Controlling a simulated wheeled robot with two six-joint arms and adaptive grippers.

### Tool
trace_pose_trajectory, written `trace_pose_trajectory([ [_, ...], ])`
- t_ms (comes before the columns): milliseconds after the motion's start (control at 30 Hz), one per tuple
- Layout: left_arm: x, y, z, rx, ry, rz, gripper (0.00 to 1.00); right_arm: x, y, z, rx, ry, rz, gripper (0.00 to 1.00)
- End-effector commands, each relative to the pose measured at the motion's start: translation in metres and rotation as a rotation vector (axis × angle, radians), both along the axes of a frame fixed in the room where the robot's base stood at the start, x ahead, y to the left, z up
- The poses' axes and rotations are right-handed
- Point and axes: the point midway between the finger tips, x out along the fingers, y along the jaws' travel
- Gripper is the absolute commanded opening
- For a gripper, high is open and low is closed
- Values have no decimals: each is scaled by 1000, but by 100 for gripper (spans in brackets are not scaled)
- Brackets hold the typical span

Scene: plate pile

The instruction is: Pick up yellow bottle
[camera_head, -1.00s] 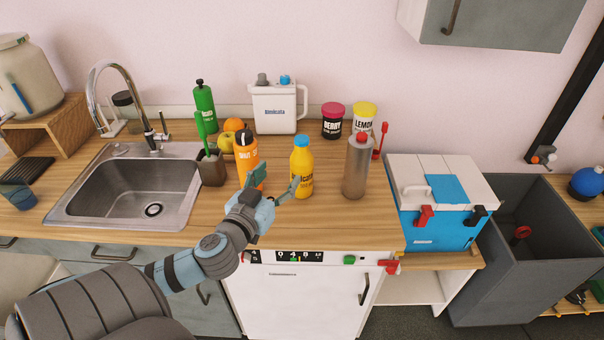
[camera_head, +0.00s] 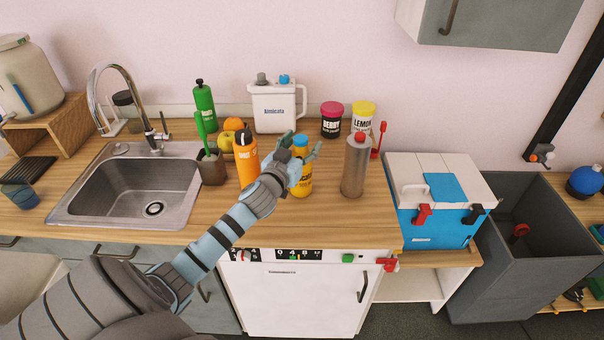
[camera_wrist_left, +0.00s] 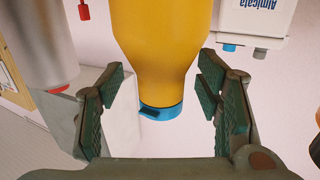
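The yellow bottle (camera_head: 304,184) with a blue cap stands upright on the wooden counter, between the orange bottle and the grey-brown bottle. My left gripper (camera_head: 302,146) is in front of its upper part and hides some of it in the head view. In the left wrist view the yellow bottle (camera_wrist_left: 163,35) appears upside down, its blue cap (camera_wrist_left: 160,111) between the spread green-padded fingers of my left gripper (camera_wrist_left: 162,98). There is a gap on both sides, so the fingers do not touch it. My right gripper is not in view.
The orange bottle (camera_head: 246,160) stands close on the left, and the grey-brown bottle (camera_head: 354,168) on the right. A white jug (camera_head: 279,110) stands behind. A sink (camera_head: 130,185) lies to the left. The front counter strip is mostly clear.

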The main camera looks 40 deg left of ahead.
Motion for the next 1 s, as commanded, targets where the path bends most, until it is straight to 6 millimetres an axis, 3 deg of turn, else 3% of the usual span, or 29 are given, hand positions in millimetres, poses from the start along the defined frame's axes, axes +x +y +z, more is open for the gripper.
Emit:
trace_pose_trajectory([
  [33,0,0,0,0,0,0,48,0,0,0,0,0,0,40],
  [333,0,0,0,0,0,0,0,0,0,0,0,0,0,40],
  [767,0,-1,2,-1,-1,-1,0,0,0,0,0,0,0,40],
  [1000,0,0,32,2,-5,-2,0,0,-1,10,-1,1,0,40],
])
